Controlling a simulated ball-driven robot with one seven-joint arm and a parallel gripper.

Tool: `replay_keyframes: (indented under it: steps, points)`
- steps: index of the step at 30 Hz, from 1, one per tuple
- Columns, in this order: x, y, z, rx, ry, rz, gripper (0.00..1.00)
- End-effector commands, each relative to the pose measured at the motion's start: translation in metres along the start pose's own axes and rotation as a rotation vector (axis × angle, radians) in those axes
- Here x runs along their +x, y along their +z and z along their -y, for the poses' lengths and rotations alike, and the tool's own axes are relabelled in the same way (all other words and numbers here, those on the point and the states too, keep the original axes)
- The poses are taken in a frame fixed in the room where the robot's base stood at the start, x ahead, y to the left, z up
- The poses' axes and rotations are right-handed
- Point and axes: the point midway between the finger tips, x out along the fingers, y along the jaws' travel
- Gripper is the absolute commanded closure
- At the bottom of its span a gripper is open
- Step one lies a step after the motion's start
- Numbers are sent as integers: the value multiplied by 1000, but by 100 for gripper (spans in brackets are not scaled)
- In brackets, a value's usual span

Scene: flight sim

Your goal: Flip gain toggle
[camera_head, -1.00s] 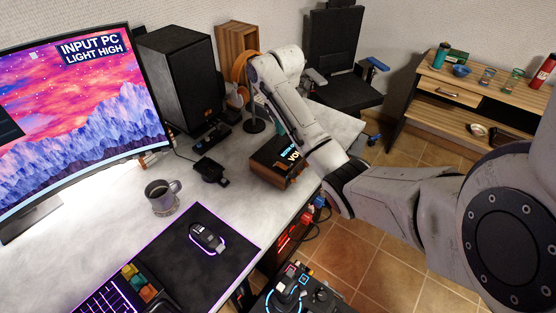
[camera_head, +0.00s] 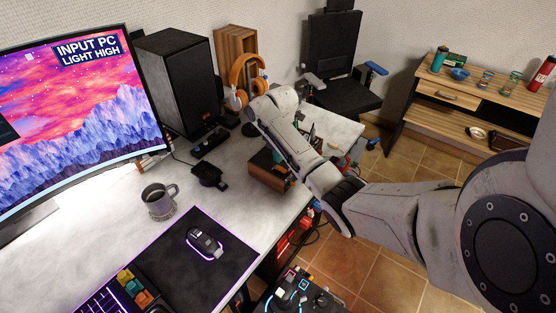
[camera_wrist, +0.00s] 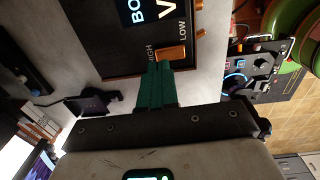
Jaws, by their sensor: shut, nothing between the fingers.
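The amplifier box, dark-faced with wooden sides (camera_head: 266,172), stands near the desk's right edge, partly hidden behind my arm in the head view. Its dark panel (camera_wrist: 118,62) fills the top middle of the wrist view, with the words HIGH and LOW. An orange toggle (camera_wrist: 171,53) sits beside these words. My gripper (camera_wrist: 162,66) has green fingers, shut together with nothing between them. Their tips are right at the toggle's near side and seem to touch it; I cannot be sure of contact. The fingers are not clear in the head view.
A monitor (camera_head: 80,125) reads "INPUT PC LIGHT HIGH". A black speaker (camera_head: 178,80), headphones (camera_head: 240,88), a grey mug (camera_head: 158,199) and a mouse (camera_head: 204,243) are on the desk. Other orange controls (camera_wrist: 200,33) lie close to the toggle. A control panel (camera_wrist: 255,72) is right of the box.

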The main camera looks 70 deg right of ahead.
Motion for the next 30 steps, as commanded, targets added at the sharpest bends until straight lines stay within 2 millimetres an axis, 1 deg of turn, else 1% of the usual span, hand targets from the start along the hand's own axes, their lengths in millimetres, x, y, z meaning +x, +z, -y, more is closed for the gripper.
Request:
replay_keyframes:
  steps: [4, 9, 20, 23, 24, 30]
  points:
    - [18, 0, 0, 0, -2, -1, 100]
    - [28, 0, 0, 0, 0, 0, 100]
    - [30, 0, 0, 0, 1, 0, 100]
    - [37, -1, -2, -1, 0, 0, 100]
    - [34, 0, -2, 0, 0, 1, 100]
    - [35, 0, -1, 0, 0, -1, 100]
